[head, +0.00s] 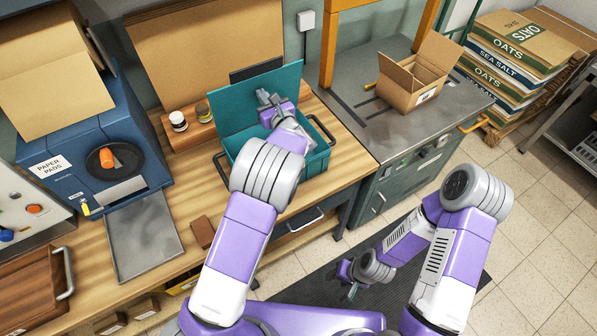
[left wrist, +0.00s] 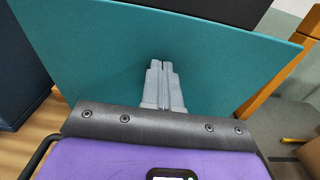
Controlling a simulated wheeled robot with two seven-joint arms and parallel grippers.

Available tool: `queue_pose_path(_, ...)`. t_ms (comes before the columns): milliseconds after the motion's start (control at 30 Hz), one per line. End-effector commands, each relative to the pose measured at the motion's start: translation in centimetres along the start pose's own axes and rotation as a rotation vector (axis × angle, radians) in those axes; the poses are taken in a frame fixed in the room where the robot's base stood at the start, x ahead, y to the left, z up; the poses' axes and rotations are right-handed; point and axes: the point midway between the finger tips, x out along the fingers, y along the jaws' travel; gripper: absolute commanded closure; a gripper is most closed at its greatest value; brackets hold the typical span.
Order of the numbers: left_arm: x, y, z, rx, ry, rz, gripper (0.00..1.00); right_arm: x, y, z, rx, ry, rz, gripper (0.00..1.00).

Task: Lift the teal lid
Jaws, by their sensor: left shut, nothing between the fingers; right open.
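The teal lid (head: 236,103) stands raised at the back edge of the teal box (head: 318,160) on the wooden bench, leaning back. The box is open at its front and right; my left arm hides much of it. My left gripper (head: 264,97) is in front of the lid's inner face, shut and empty. In the left wrist view the lid (left wrist: 95,50) spans the picture behind the shut fingers (left wrist: 160,66); I cannot tell whether they touch it. My right gripper (head: 351,289) is open and empty, low over the dark floor mat.
Two small jars (head: 178,121) stand in a wooden rack left of the lid. A blue machine (head: 100,150) and a metal tray (head: 143,235) are further left. An open cardboard box (head: 415,75) stands on the steel table to the right.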

Motion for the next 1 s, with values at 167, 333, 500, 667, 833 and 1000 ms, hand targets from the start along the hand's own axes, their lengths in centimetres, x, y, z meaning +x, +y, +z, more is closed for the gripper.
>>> queue_pose_path(167,1.3,0.0,-0.3,-0.001,0.0,0.001,1.0,0.4,0.1,0.0,0.0,0.0,0.0,0.54)
queue_pose_path(333,1.9,0.0,-0.4,0.0,-0.001,0.0,1.0,0.5,0.2,0.0,0.0,0.0,0.0,0.54)
queue_pose_path(500,1.9,0.0,-0.3,0.0,0.0,0.0,1.0,0.5,0.2,0.0,0.0,0.0,0.0,0.54)
queue_pose_path(667,2.0,0.0,-0.4,-0.001,0.0,0.0,1.0,0.5,0.2,0.0,0.0,0.0,0.0,0.54)
queue_pose_path(833,2.8,0.0,-0.9,0.0,0.001,0.001,1.0,0.9,0.3,0.0,0.0,0.0,0.0,0.54)
queue_pose_path(1000,3.8,0.0,-1.4,-0.001,-0.001,0.001,1.0,1.4,0.5,-0.1,0.0,0.0,0.0,0.54)
